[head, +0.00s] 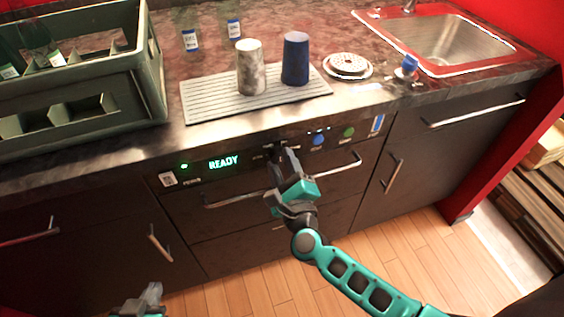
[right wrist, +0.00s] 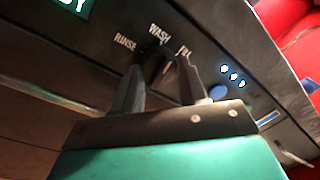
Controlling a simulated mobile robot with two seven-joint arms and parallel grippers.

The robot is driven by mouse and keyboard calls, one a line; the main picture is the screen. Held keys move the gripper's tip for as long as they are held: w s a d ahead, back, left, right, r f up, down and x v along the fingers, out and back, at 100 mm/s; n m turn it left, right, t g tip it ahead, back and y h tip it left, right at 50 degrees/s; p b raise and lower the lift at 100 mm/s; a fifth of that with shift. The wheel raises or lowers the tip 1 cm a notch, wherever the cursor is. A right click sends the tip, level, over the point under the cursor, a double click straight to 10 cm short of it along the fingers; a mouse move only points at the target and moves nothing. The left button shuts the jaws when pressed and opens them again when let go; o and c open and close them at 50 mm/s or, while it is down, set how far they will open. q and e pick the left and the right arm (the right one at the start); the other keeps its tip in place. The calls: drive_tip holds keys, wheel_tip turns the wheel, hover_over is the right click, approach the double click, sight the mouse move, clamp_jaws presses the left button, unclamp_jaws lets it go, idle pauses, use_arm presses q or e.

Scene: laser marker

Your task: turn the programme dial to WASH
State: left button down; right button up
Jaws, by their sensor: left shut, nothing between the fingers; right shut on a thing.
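The programme dial (right wrist: 156,62) is a dark knob on the front control panel in the right wrist view. The labels RINSE, WASH and one partly covered word sit around it. My right gripper (right wrist: 158,78) is shut on the dial, one finger on each side. I cannot tell clearly which label the dial points at. In the head view my right gripper (head: 281,160) reaches the panel and hides most of the dial. My left gripper (head: 150,296) is shut and empty, low at the bottom left, well away from the panel.
The panel's green display (head: 223,162) reads READY. A blue button (head: 317,139) and a green button (head: 348,132) are right of the dial. A handle (head: 340,164) runs below. Two cups stand on a ribbed mat (head: 200,103); a crate (head: 90,126) is at left, a sink (head: 450,42) at right.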

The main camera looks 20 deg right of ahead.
drive_tip(key=n, duration=0.4)
drive_tip(key=shift+d+y+p, duration=0.1)
drive_tip(key=shift+y+p, duration=0.2)
drive_tip(key=shift+p, duration=0.1)
drive_tip(key=shift+n, duration=0.3)
drive_tip(key=o, duration=1.1)
drive_tip(key=shift+c, duration=0.2)
